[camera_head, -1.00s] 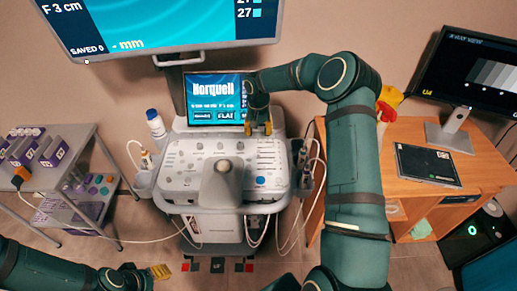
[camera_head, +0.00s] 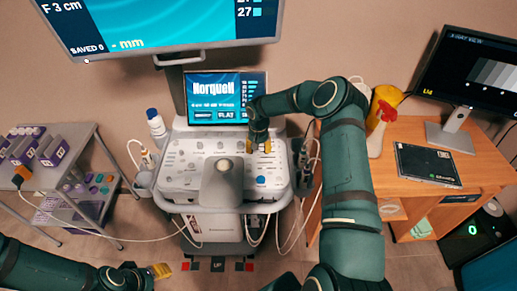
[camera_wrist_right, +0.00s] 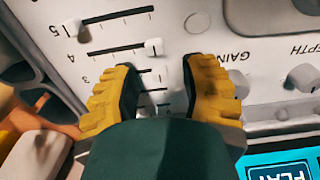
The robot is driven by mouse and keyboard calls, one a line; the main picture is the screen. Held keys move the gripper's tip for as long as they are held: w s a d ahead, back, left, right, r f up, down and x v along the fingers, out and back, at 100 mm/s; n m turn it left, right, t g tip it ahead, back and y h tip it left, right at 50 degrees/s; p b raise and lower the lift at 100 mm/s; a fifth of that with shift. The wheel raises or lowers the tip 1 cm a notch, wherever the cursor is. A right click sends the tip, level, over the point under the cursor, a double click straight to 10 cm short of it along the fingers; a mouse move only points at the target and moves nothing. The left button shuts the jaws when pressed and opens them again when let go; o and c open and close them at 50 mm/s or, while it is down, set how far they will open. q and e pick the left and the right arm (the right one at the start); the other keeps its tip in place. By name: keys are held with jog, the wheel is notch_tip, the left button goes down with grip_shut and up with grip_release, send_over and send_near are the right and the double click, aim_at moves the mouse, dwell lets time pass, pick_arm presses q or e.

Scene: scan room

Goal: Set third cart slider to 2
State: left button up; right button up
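The white cart (camera_head: 205,165) stands in the middle with its control panel facing me. My right gripper (camera_head: 258,147) hangs over the panel's upper right, at the slider area. In the right wrist view the numbered sliders show on the white panel: slider 5 (camera_wrist_right: 72,27) has its knob near its label, and slider 4 (camera_wrist_right: 153,46) has its knob at the far end. The third slider's track is partly hidden by a finger; its knob position is unclear. My right gripper (camera_wrist_right: 160,66) is open, fingers apart around the slider area. My left gripper (camera_head: 160,271) is low at bottom left, its opening unclear.
The cart's screen (camera_head: 222,97) rises behind the panel. Other panel knobs (camera_wrist_right: 237,84) sit beside the right finger. A wooden desk (camera_head: 400,165) with a monitor and tablet is at right. A grey shelf trolley (camera_head: 85,205) is at left.

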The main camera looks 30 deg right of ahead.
grip_shut()
jog(key=shift+s+d+b, duration=0.15)
jog(key=shift+s+d, duration=0.4)
jog(key=shift+d, duration=0.35)
jog(key=shift+s+d+b, duration=0.15)
jog(key=shift+s+d, duration=0.4)
jog(key=shift+d, duration=0.3)
jog(key=shift+o, duration=0.9)
grip_release()
jog(key=shift+a, duration=0.1)
notch_tip(320, 180, up, 12)
